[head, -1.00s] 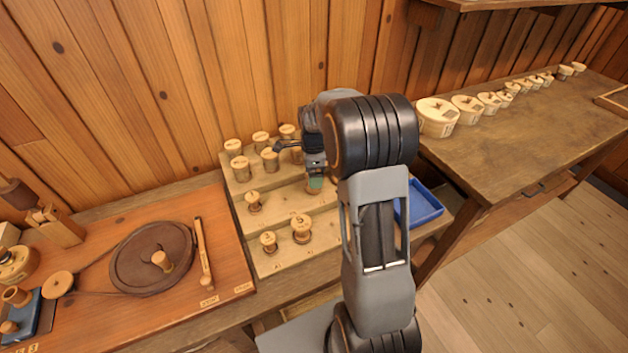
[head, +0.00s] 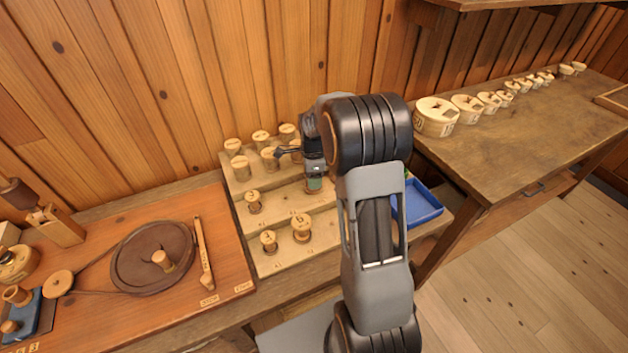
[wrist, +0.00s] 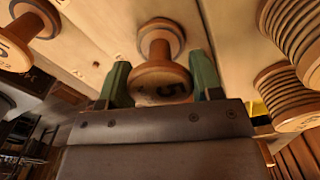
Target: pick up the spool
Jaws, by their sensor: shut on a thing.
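A turned wooden spool (wrist: 160,78) with a dark mark on its end sits between the two green fingers of my gripper (wrist: 161,80) in the wrist view. One finger is on each side of it, and the gripper is shut on it. In the head view my gripper (head: 314,184) points down at the middle of the stepped wooden rack (head: 285,210). Most of the held spool is hidden there by the gripper. I cannot tell whether the spool is clear of the rack.
Other spools stand close by on the rack, including two at the front (head: 301,229) (head: 268,241) and several at the back. A blue tray (head: 421,207) is to the right, partly behind my arm. A workboard with a dark wheel (head: 150,258) is at left.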

